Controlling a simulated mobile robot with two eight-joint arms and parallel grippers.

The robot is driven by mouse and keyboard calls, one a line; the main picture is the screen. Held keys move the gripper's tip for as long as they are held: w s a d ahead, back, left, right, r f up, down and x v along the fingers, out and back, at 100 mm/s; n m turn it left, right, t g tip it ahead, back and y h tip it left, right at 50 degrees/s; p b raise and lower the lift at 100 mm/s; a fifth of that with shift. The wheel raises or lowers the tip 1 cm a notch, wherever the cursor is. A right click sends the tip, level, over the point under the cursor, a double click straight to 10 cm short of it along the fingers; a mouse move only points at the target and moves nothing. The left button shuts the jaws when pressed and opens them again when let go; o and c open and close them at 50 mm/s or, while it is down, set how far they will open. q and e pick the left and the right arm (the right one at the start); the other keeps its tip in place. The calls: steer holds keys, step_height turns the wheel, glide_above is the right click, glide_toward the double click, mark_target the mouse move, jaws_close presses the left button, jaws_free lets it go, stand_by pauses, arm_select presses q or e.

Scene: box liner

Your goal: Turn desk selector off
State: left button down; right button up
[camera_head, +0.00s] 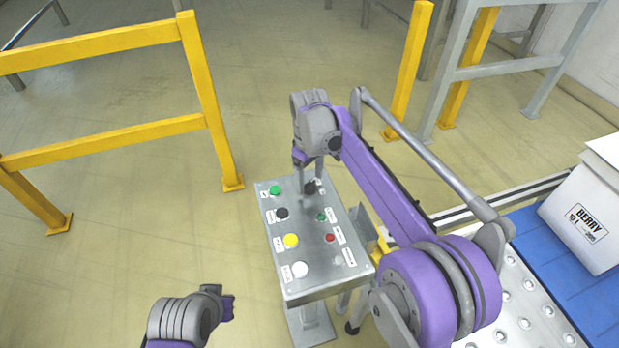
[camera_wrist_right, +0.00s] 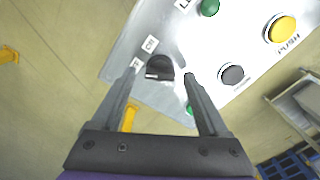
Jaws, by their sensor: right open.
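The desk selector is a black knob on the metal control panel (camera_head: 322,262), at its far end in the head view. In the right wrist view the selector (camera_wrist_right: 159,67) sits between my right fingertips, with an "ON" label (camera_wrist_right: 150,44) beside it and a second label partly covered by a finger. My right gripper (camera_head: 310,188) points down over the far right corner of the panel. It is open, with fingers on either side of the knob (camera_wrist_right: 159,78); I cannot tell whether they touch it. My left gripper (camera_head: 226,306) is left of the panel, its jaws unclear.
The panel also has a green button (camera_head: 275,190), a black one (camera_head: 282,214), a yellow one (camera_head: 291,241), a white one (camera_head: 300,270) and small lamps. A yellow rail (camera_head: 110,140) stands at left. A white box (camera_head: 588,215) is on a blue surface at right.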

mark_target(311, 183)
step_height(311, 183, up, 11)
steer(key=p, duration=0.1)
steer(key=shift+f, duration=0.2)
stand_by(0.4)
steer(key=s+d+m+t, duration=0.3)
steer(key=s+d+m, duration=0.2)
steer(key=s+d, duration=0.65)
steer(key=s+d+f+m+t, duration=0.1)
steer(key=s+d+f+m, duration=0.1)
steer(key=s+f, duration=0.4)
steer(key=s+d+f+m+t+p, duration=0.1)
steer(key=s+d+f, duration=0.3)
steer(key=s, duration=0.7)
step_height(311, 183, down, 3)
steer(key=shift+s+d+r+m, duration=0.15)
steer(key=shift+s+m, duration=0.05)
steer(key=shift+m, duration=0.7)
